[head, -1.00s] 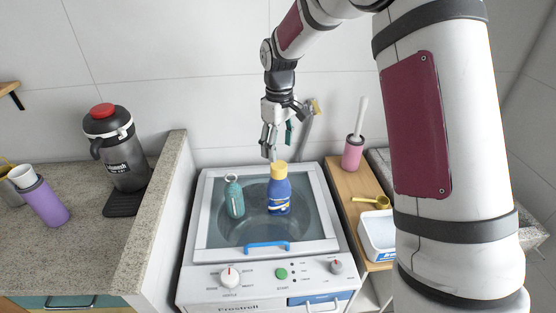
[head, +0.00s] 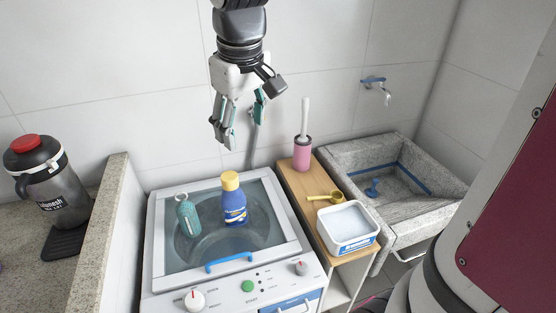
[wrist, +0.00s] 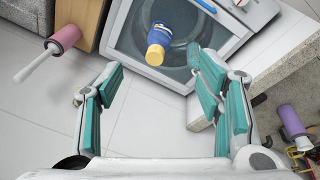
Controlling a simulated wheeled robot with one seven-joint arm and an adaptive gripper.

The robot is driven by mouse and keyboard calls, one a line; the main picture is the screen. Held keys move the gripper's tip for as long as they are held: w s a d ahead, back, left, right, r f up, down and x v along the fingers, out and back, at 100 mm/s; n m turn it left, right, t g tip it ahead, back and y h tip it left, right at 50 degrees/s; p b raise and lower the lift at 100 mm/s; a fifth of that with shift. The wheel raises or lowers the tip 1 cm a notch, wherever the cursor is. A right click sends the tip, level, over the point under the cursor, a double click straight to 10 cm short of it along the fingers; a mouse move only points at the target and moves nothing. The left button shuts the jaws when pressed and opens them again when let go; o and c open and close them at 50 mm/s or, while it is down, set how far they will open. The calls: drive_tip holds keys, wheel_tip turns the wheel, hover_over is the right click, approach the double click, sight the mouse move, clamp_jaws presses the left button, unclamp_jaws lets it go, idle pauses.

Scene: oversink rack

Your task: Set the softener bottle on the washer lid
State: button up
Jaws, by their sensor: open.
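The softener bottle is blue with a yellow cap (head: 233,205) and stands upright on the glass washer lid (head: 180,265). In the wrist view the bottle (wrist: 160,42) shows beyond the fingers, on the lid (wrist: 126,38). My gripper (head: 238,130) is open and empty, above and behind the bottle near the tiled wall, apart from it. Its teal-padded fingers (wrist: 155,85) are spread wide in the wrist view.
On the right, a wooden shelf holds a pink brush holder (head: 302,154), a yellow scoop (head: 325,197) and a white tub (head: 348,241). A stone sink (head: 345,150) lies beyond. A dark jug (head: 55,185) stands left.

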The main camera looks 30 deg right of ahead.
drive_tip(key=s+m+t, duration=0.3)
drive_tip(key=s, duration=1.4)
drive_tip(key=shift+r+m, duration=0.3)
drive_tip(key=shift+r, duration=0.1)
drive_tip(key=shift+o, duration=0.2)
